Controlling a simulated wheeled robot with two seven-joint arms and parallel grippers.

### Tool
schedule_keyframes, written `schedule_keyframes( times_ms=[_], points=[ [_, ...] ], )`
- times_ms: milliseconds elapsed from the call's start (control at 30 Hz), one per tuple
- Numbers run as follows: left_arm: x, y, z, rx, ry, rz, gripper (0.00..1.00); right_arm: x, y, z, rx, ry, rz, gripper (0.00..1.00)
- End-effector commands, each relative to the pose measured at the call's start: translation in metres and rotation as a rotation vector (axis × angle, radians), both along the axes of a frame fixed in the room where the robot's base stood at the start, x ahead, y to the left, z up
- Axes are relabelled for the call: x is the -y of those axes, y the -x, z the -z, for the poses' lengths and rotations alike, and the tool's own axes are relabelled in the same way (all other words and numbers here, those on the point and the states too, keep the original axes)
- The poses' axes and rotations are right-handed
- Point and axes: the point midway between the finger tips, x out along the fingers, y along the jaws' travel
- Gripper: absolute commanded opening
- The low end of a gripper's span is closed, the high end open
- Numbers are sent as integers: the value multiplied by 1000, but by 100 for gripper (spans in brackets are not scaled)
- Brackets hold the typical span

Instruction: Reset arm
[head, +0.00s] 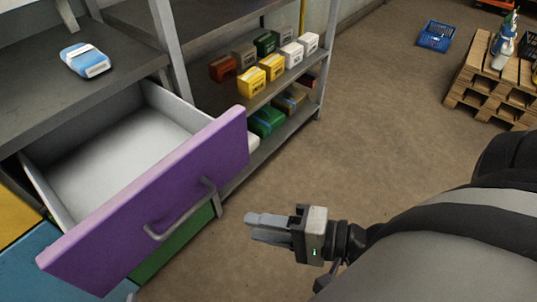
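My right gripper (266,228) reaches in from the lower right, over the floor and to the right of the open drawer's handle. Its two fingers lie close together in this view, and I cannot tell if a gap is between them. No object shows in it, and it is apart from the handle. My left gripper is not in view. The purple-fronted drawer (150,205) is pulled out, and its white inside (120,150) looks empty where it shows.
A blue and white pack (85,60) lies on the grey worktop (45,95) above the drawer. A shelf rack (292,85) holds several small boxes. A blue crate (436,35) and wooden pallets (490,80) stand at the upper right. The brown floor between is clear.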

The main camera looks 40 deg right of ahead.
Motion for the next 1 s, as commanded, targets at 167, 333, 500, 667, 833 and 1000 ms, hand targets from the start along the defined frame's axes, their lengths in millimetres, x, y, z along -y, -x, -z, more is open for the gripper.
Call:
schedule_keyframes(
  times_ms=[167, 333, 500, 667, 833, 1000],
  points=[
    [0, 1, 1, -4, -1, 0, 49, 5, 6, -2, 1, -1, -1, 34],
    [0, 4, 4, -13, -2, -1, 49, 5, 6, -2, 2, -1, -1, 34],
    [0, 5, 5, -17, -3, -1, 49, 5, 6, -2, 2, -1, -1, 34],
    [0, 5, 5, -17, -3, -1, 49, 4, 6, -2, 3, 0, 0, 34],
    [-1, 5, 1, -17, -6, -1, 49, -2, 1, 1, 101, 149, -18, 34],
    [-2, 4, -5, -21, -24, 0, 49, -15, -17, 23, 306, 615, -69, 34]
  ],
)
